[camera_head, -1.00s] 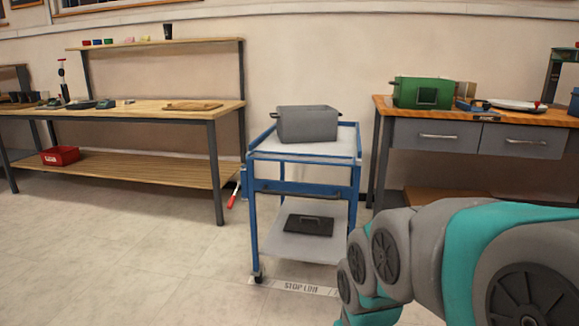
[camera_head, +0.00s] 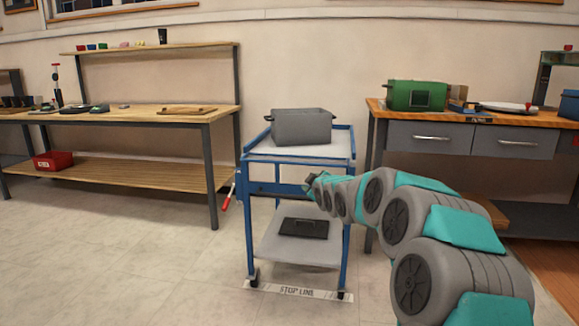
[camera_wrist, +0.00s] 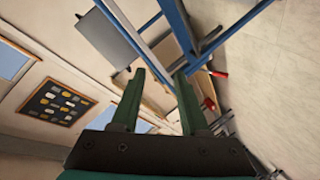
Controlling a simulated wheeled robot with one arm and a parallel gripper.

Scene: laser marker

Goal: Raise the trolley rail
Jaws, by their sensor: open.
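The blue trolley (camera_head: 247,222) stands in the middle of the head view, with a grey bin (camera_head: 301,127) on its top. The trolley rail (camera_head: 272,188), a blue bar, runs across its front below the top tray. My gripper (camera_head: 308,184) is at the right part of this rail, small in the head view; I cannot tell whether it touches. In the wrist view my gripper (camera_wrist: 160,76) is open, with two green fingers apart and nothing held. Blue trolley bars (camera_wrist: 178,24) lie beyond the fingertips there, beside the grey bin (camera_wrist: 112,38).
A red-handled lever (camera_head: 227,201) is at the trolley's left side. A black lid (camera_head: 303,228) lies on the lower shelf. A stop line plate (camera_head: 298,291) is on the floor. Wooden benches stand left (camera_head: 140,112) and right (camera_head: 445,114). The front left floor is clear.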

